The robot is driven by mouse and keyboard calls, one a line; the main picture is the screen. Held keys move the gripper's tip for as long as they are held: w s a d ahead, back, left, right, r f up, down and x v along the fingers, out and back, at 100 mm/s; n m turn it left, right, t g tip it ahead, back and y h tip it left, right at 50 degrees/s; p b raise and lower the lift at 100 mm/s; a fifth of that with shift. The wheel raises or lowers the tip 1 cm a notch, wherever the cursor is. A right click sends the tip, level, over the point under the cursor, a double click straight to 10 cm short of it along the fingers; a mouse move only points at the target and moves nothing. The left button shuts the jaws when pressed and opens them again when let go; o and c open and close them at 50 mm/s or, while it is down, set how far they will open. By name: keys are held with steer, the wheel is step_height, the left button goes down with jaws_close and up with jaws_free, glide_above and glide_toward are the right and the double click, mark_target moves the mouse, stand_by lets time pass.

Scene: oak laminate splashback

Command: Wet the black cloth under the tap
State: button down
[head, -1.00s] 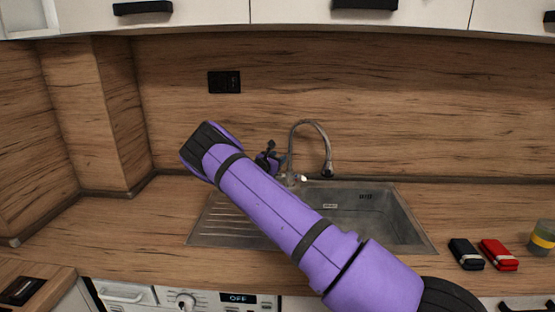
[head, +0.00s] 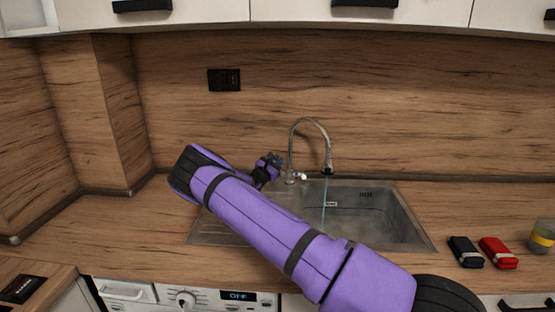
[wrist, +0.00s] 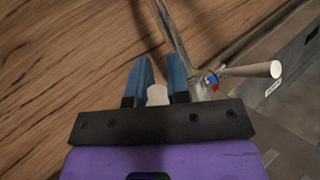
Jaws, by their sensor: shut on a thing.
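The black cloth (head: 465,252) lies folded, with a pale band, on the worktop right of the sink. The tap (head: 311,123) has a tall curved spout, and a thin stream of water (head: 323,205) runs from it into the sink (head: 400,215). My gripper (head: 268,166) is just left of the tap's base, away from the cloth. In the wrist view its blue fingers (wrist: 160,68) are close together with a small pale thing (wrist: 157,95) between them that I cannot identify. The tap's lever (wrist: 250,70), with a red and blue mark at its base, sticks out to their right.
A red folded cloth (head: 498,254) lies just right of the black one. A glass with a yellow band (head: 541,238) stands at the right edge. My arm crosses in front of the drainer and part of the sink. The wooden splashback (head: 430,110) is close behind the tap.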

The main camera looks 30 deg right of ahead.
steer(key=shift+s, duration=0.1)
steer(key=c, duration=1.1)
jaws_free()
steer(key=shift+a, duration=0.1)
steer(key=v, duration=1)
steer(key=shift+s+a+f, duration=0.2)
steer(key=shift+a, duration=0.1)
